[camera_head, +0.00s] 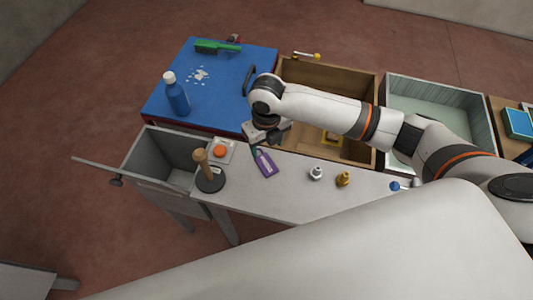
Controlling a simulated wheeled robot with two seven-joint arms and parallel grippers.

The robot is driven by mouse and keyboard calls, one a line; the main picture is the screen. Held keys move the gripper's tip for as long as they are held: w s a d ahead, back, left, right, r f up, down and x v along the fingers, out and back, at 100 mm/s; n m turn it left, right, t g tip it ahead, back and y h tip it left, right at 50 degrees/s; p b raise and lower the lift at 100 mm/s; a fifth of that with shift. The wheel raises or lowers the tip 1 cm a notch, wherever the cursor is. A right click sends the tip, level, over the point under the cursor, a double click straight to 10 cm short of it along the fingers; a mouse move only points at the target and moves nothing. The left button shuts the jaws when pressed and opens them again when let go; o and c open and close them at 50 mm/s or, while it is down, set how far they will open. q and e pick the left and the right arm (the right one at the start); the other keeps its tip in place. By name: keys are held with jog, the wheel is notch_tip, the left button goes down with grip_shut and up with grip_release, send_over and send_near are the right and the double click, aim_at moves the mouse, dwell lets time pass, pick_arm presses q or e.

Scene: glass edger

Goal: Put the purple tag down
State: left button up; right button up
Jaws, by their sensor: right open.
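The purple tag (265,164) lies on the grey worktop, just below the front edge of the blue mat. My right gripper (270,140) is above and just behind the tag's upper end. It is open, with its jaws partly hidden by its own body. Whether the fingers touch the tag cannot be told from this angle. My left gripper does not show in this view.
A black-based wooden-handled tool (209,180) and a red button box (220,151) stand left of the tag. Silver (316,173) and brass (343,179) fittings stand to the right. A blue bottle (177,98) stands on the blue mat (225,75). A wooden bin (354,82) lies behind my arm.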

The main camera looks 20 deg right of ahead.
jog(key=shift+r, duration=1.45)
dwell(1.1)
